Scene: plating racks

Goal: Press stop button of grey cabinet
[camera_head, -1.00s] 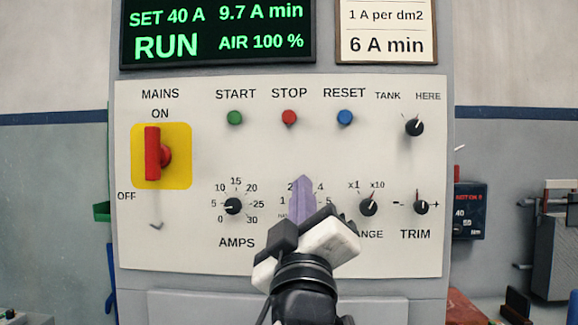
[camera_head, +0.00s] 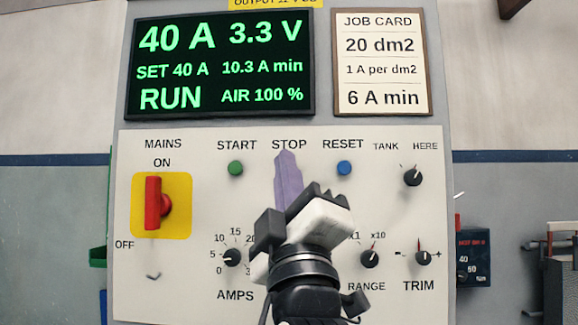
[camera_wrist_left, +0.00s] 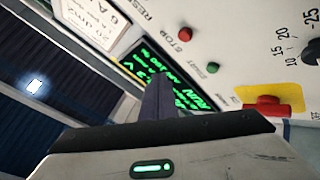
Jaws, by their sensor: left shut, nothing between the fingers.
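The grey cabinet (camera_head: 122,100) has a pale control panel (camera_head: 200,300). Its red STOP button is hidden behind my fingers in the head view, just below the STOP label (camera_head: 289,144). The red button (camera_wrist_left: 185,34) shows in the left wrist view, apart from my fingertips. My left gripper (camera_head: 287,155) is shut and empty, its purple fingers pointing up in front of the panel at the STOP column. The fingers also show in the left wrist view (camera_wrist_left: 157,85). My right gripper is not in view.
The green START button (camera_head: 236,168) is left of my fingers and the blue RESET button (camera_head: 344,168) is right. A red MAINS switch (camera_head: 153,203) stands on a yellow plate. Dark knobs lie below. The display (camera_head: 222,65) reads RUN, 40 A and 10.3 A min.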

